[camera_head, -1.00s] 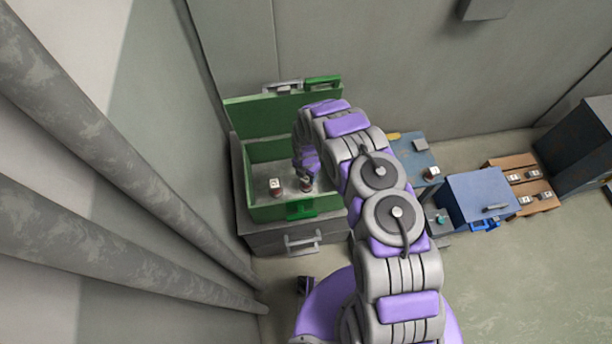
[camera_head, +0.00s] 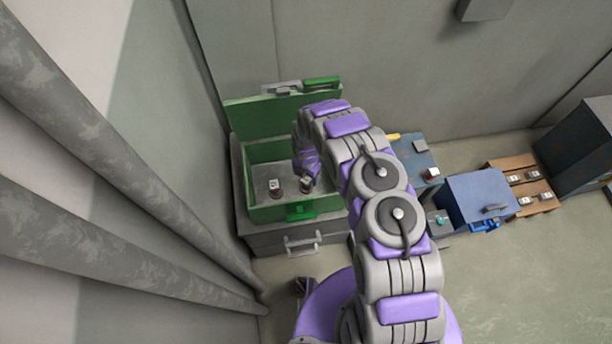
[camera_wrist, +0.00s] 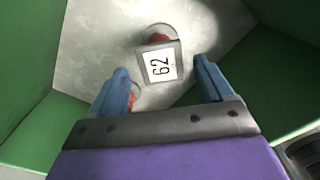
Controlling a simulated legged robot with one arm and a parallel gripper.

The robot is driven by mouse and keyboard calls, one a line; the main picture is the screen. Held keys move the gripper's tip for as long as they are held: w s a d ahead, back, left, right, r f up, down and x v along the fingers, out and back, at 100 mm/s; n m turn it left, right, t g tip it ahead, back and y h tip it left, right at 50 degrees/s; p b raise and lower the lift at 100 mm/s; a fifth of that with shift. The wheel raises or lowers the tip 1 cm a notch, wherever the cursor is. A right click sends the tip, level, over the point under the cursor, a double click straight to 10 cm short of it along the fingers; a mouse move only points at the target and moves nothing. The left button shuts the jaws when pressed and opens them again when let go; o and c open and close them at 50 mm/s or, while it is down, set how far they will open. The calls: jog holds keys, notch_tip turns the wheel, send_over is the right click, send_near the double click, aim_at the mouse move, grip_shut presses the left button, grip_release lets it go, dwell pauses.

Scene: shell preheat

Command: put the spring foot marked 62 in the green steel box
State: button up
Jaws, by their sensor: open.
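The green steel box (camera_head: 256,212) stands open on a grey cabinet, its lid raised at the back. My gripper (camera_head: 306,178) is down inside the box, at its right part. In the wrist view the spring foot marked 62 (camera_wrist: 161,65) lies between and just past my open blue fingers, its white label facing the camera and red showing behind it. I see a gap on both sides of it. In the head view a spring foot (camera_head: 307,185) shows at my gripper, looking tilted. Another spring foot (camera_head: 275,188) stands to its left in the box, its number unreadable.
To the right are a blue table (camera_head: 412,160) with small items, a closed blue box (camera_head: 480,197) and a brown crate (camera_head: 541,205) with several marked feet. Large grey pipes (camera_head: 110,150) run along the left. The box walls and raised lid surround my gripper closely.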

notch_tip(320, 180, up, 11)
jog(key=p, duration=0.3)
jog(key=shift+r, duration=0.1)
jog(key=s+d+r+m, duration=0.2)
jog(key=d+r+m, duration=0.3)
jog(key=r, duration=0.5)
jog(key=s+d+r+m+h, duration=0.15)
jog(key=d+r+m, duration=0.3)
jog(key=r, duration=0.45)
jog(key=s+d+r+m, duration=0.3)
jog(key=d+r+m, duration=0.25)
jog(key=r, duration=0.45)
jog(key=s+d+r+m+g, duration=0.1)
jog(key=s+d+r+m, duration=0.3)
jog(key=s+r+m, duration=0.9)
jog(key=s, duration=0.8)
jog(key=s+r+m+y, duration=0.1)
jog(key=s+r+m, duration=0.1)
jog(key=s, duration=0.9)
jog(key=shift+r+g, duration=0.15)
jog(key=shift+g, duration=0.25)
